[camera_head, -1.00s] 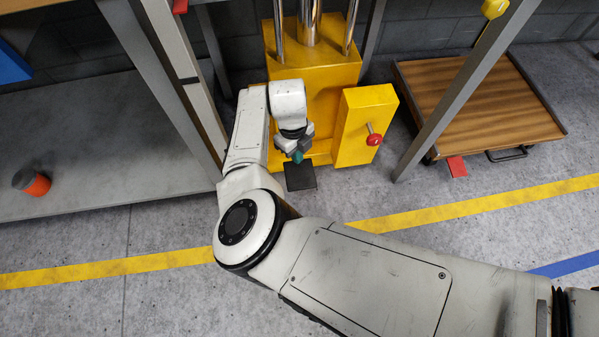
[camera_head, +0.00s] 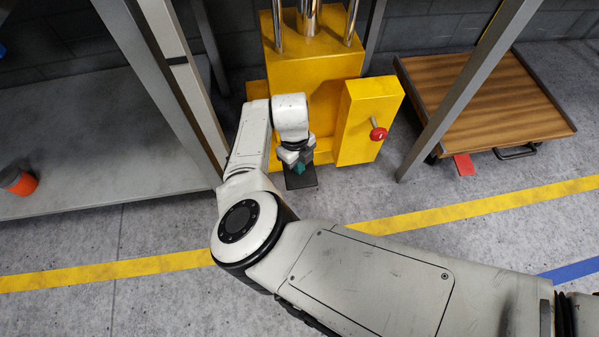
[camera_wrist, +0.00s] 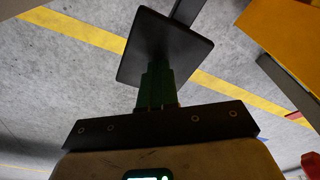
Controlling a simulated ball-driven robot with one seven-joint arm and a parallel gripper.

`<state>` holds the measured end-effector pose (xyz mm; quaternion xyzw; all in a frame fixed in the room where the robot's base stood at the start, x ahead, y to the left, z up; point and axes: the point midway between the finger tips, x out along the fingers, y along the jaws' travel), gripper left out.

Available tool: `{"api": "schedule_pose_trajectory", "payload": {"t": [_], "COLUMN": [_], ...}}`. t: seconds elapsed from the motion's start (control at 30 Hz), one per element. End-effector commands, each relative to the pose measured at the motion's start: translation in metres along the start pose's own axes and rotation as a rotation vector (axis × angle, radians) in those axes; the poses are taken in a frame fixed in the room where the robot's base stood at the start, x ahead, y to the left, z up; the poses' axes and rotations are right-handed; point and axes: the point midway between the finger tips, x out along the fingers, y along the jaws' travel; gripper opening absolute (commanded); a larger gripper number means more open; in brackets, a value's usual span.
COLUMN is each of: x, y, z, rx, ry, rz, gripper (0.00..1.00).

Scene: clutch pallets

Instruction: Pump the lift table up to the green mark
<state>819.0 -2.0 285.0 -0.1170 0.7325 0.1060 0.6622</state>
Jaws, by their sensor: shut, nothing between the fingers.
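The yellow lift table base (camera_head: 325,72) stands at the upper middle with shiny upright rods; its top is out of frame. A flat black foot pedal (camera_head: 302,184) sticks out low at its front. My gripper (camera_head: 299,168) is shut and empty, pointing down over the pedal. In the wrist view the green fingertips (camera_wrist: 157,82) overlap the near part of the pedal plate (camera_wrist: 165,45). I cannot tell whether they touch it. A yellow box (camera_head: 362,115) with a red knob (camera_head: 378,133) stands right of the pedal. No green mark shows.
A grey post (camera_head: 460,95) and a wooden-topped cart (camera_head: 485,98) stand on the right. A grey shelf (camera_head: 90,150) with an orange-and-black object (camera_head: 20,181) is at left. A yellow floor line (camera_head: 110,272) crosses open floor in front.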

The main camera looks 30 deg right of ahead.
Motion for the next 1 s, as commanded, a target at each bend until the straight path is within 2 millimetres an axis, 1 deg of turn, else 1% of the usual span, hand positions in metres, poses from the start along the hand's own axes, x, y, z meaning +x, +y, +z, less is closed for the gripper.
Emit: {"api": "schedule_pose_trajectory", "payload": {"t": [0.3, 0.8, 0.9, 1.0], "x": [0.002, 0.056, 0.061, 0.06], "y": [0.0, 0.0, -0.001, 0.0], "z": [0.0, 0.005, 0.006, 0.006], "rx": [0.0, 0.001, 0.0, 0.001], "ry": [0.0, 0.0, 0.001, -0.001], "rz": [0.0, 0.001, 0.001, 0.001], "gripper": [0.0, 0.0, 0.0, 0.0]}}
